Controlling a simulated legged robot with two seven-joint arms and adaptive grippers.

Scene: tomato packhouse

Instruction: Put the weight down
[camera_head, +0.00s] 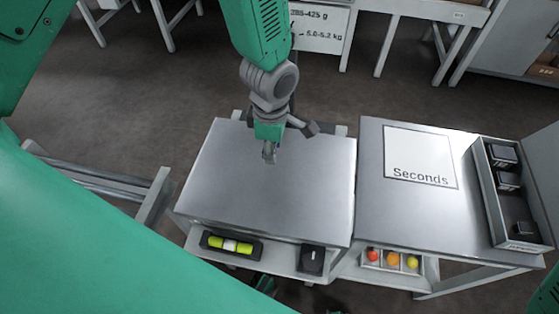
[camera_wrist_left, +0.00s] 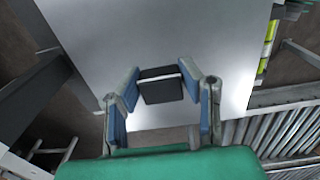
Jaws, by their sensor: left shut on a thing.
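My left gripper (camera_head: 268,152) is over the far middle part of the bare steel plate (camera_head: 220,190), pointing down. In the left wrist view its two blue-padded fingers (camera_wrist_left: 160,92) are shut on a dark block-shaped weight (camera_wrist_left: 160,90) with a pale stripe across it. The gripper hides this weight in the head view. I cannot tell whether the weight touches the plate. My right gripper is not in view.
A tray (camera_head: 490,205) at the right holds dark weights (camera_head: 502,153). A white "Seconds" sheet (camera_head: 420,150) lies on the right table. A yellow-green level or display (camera_head: 230,245) and a small dark box (camera_head: 312,259) sit along the plate's front. Most of the plate is clear.

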